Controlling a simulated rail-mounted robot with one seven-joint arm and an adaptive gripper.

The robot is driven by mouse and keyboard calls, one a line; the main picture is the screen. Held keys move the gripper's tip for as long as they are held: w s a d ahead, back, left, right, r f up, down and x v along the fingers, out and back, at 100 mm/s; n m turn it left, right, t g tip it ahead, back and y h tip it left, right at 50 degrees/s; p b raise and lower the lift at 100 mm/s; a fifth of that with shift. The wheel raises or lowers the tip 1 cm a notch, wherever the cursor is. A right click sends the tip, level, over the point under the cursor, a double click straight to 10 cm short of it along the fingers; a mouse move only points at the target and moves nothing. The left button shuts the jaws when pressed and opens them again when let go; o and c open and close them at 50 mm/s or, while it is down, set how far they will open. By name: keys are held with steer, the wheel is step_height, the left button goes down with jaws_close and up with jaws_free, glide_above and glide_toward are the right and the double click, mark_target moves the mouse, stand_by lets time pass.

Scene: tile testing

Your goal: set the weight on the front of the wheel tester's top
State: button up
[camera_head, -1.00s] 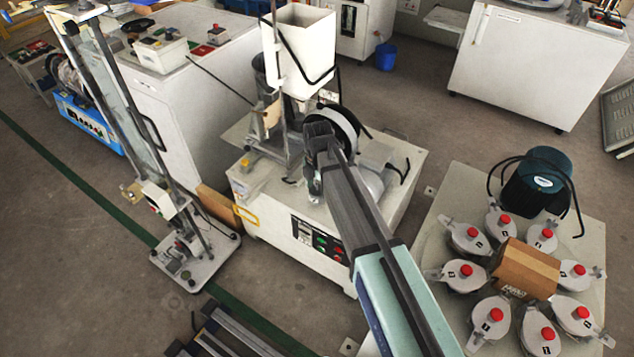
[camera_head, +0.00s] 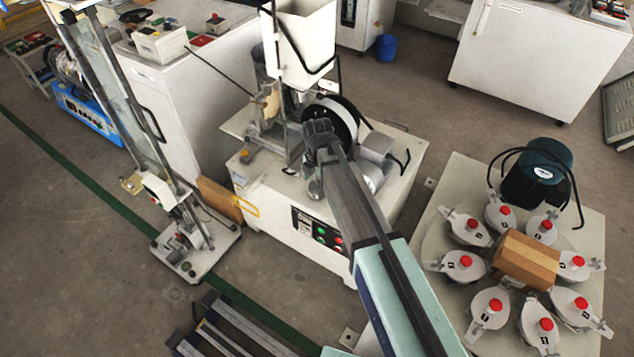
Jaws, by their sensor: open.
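The wheel tester (camera_head: 282,222) is a white machine in the middle, with a control panel of red and green buttons on its front. A dark-rimmed wheel (camera_head: 343,118) and a white hopper (camera_head: 300,45) stand on its top. My gripper (camera_head: 318,132) is dark and appears in front of the wheel, above the tester's top. It is open; its fingertips are hard to make out. My arm hides part of the top and front panel. I cannot pick out the weight with certainty; a small metallic piece (camera_head: 314,187) shows just below the gripper.
A tall stand (camera_head: 196,250) is at left. A white cabinet (camera_head: 165,110) stands behind it.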

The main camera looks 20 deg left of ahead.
step_height(320, 180, up, 12)
steer(key=shift+r+p, duration=0.15)
steer(key=shift+p, duration=0.55)
